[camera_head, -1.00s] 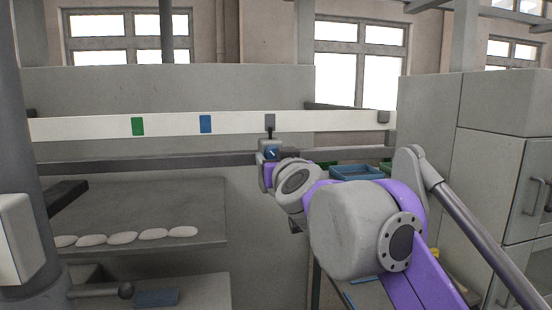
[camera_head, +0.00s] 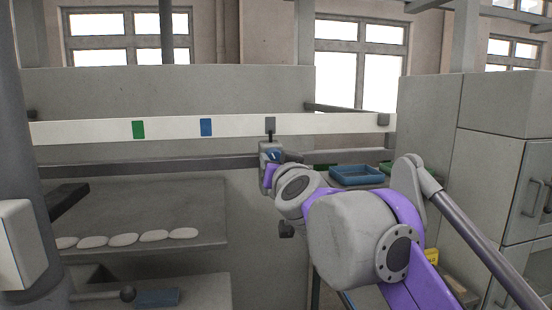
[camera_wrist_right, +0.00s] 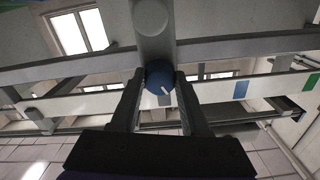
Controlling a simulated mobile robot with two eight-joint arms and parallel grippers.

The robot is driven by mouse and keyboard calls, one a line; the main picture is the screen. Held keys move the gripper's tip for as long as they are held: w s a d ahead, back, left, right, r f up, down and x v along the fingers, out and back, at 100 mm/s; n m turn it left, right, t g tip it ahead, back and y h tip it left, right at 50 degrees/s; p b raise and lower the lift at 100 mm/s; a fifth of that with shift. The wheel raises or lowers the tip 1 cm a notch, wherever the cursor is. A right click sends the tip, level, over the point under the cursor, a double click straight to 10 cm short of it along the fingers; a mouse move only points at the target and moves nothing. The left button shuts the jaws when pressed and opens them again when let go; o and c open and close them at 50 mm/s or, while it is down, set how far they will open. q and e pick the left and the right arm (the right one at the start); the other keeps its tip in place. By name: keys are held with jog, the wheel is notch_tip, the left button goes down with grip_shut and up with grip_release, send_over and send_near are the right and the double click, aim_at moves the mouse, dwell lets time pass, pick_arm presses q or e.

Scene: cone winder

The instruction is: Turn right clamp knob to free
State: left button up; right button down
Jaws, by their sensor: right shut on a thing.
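The right clamp knob is a round blue knob (camera_wrist_right: 160,77) with a white pointer line, seen close in the right wrist view. The line is tilted off vertical there. In the head view the blue knob (camera_head: 273,155) is small, on a grey clamp below the white rail, partly covered by my wrist. My right gripper (camera_wrist_right: 161,84) has one dark finger on each side of the knob and is shut on it. In the head view my right arm hides most of this gripper. My left gripper is not in view.
A white rail (camera_head: 330,124) with green, blue and grey tags runs across above the knob. A blue tray (camera_head: 357,184) lies right of my wrist. Several white oval pieces (camera_head: 122,240) lie on a grey shelf at left. Grey cabinets (camera_head: 490,190) stand at right.

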jog(key=m+p, duration=0.1)
jog(key=m, duration=0.2)
jog(key=shift+r+m, duration=0.15)
jog(key=shift+m, duration=0.15)
jog(key=m+p, duration=0.1)
jog(key=m, duration=0.2)
jog(key=shift+m, duration=0.3)
jog(key=m+p, duration=0.1)
jog(key=m, duration=0.2)
jog(key=shift+m, duration=0.3)
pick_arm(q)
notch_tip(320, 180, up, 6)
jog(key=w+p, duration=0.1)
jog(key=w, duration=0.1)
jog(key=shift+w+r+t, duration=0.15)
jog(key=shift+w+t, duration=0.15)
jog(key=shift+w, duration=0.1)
pick_arm(e)
jog(key=shift+m, duration=1.5)
jog(key=shift+c, duration=1.9)
grip_release()
